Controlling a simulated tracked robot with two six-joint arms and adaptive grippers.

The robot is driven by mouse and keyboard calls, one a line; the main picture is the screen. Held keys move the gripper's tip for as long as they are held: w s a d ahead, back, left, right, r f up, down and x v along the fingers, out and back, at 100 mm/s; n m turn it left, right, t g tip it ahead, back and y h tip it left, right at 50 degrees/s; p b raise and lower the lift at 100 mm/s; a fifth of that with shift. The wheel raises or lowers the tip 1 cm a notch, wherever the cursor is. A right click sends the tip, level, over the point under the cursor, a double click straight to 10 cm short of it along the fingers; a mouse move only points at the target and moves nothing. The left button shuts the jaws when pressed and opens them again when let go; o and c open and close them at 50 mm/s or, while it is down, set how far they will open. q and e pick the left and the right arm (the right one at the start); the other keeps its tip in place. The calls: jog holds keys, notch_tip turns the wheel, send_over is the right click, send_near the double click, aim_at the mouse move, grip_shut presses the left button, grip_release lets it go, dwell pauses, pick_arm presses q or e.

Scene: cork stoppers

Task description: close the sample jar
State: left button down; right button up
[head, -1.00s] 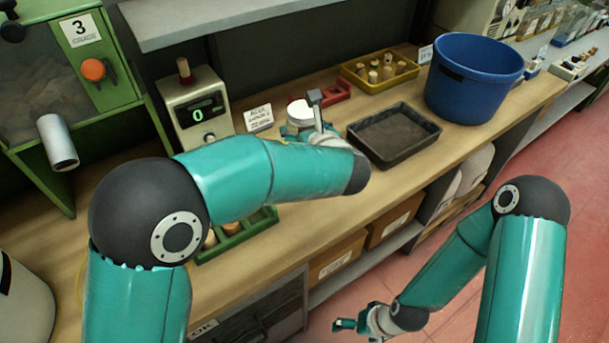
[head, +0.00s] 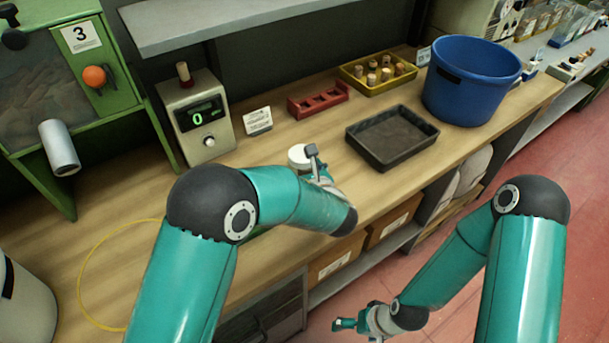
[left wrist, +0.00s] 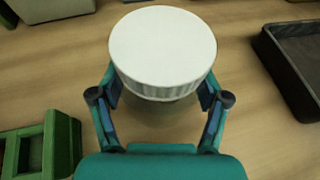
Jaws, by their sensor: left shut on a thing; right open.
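A sample jar with a white ribbed lid (left wrist: 163,48) shows in the left wrist view, seen from above. A greyish body (left wrist: 165,97) shows just under the lid's near edge. I cannot tell whether the lid is tight. My left gripper (left wrist: 160,92) is shut on the jar, one finger on each side below the lid. In the head view the white lid (head: 298,155) shows beside my left gripper (head: 312,172), which partly hides the jar. I cannot tell whether the jar touches the bench. My right gripper (head: 345,324) is open and empty, low over the floor.
A dark tray (head: 424,143) lies right of the jar. Behind are a red rack (head: 318,103), a yellow tray (head: 352,83) of corks, a blue tub (head: 468,85) and a display box (head: 205,140). A green rack (left wrist: 66,150) is near left.

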pick_arm(q)
jog(key=shift+f, duration=1.35)
jog(key=shift+f, duration=0.15)
grip_release()
